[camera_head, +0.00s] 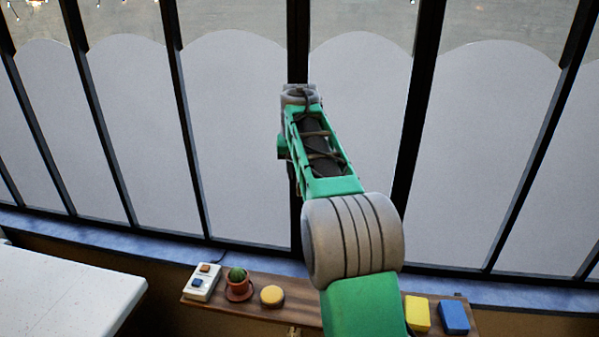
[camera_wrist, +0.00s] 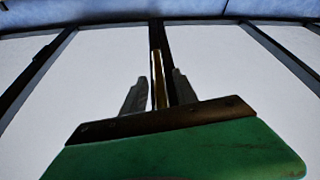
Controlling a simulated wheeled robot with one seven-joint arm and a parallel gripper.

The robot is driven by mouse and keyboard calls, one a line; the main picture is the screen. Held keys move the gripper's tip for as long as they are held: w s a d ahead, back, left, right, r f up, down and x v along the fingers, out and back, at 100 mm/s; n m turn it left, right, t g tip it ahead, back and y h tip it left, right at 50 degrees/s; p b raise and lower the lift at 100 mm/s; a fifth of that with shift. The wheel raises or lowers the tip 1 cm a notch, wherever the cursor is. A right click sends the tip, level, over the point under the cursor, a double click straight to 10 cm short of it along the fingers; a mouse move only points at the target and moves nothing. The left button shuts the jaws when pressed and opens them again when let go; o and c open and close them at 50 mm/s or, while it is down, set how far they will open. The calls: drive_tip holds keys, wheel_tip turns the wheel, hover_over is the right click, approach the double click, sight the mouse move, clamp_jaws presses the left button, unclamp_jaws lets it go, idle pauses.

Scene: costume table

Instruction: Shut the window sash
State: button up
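The window has tall pale panes (camera_head: 237,140) between dark upright bars; the panes also fill the wrist view (camera_wrist: 90,75). I cannot tell which part is the moving sash or how far it stands open. In the wrist view a thin brass-coloured upright piece (camera_wrist: 157,80), perhaps a handle, stands in front of a dark bar. My gripper (camera_wrist: 159,75) has its two grey fingers apart, one on each side of the brass piece, with small gaps showing. I cannot tell how far the fingertips are from it in depth. In the head view my arm hides the fingers.
Below the window runs a blue sill (camera_head: 235,259). A wooden shelf (camera_head: 318,310) holds a switch box (camera_head: 202,282), a potted cactus (camera_head: 238,284), a yellow round piece (camera_head: 272,296), a yellow block (camera_head: 418,313) and a blue block (camera_head: 453,316). A white table (camera_head: 65,295) stands at left.

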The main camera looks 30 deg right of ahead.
drive_tip(key=v, duration=0.7)
drive_tip(key=shift+r+p, duration=0.35)
drive_tip(key=shift+p, duration=0.05)
drive_tip(key=s+a+f+n, duration=0.3)
drive_tip(key=s+a+f, duration=0.1)
drive_tip(key=s+a, duration=0.7)
drive_tip(key=s+a+f+n+y, duration=0.1)
drive_tip(key=s+a+f, duration=0.2)
drive_tip(key=s+f, duration=0.4)
drive_tip(key=s+a+f+n+y, duration=0.1)
drive_tip(key=s+a+f, duration=0.3)
drive_tip(key=s, duration=0.5)
wheel_tip(320, 180, down, 3)
drive_tip(key=shift+s+a+r, duration=0.15)
drive_tip(key=shift+s+a, duration=0.05)
drive_tip(key=shift+a, duration=0.1)
drive_tip(key=shift+o, duration=0.2)
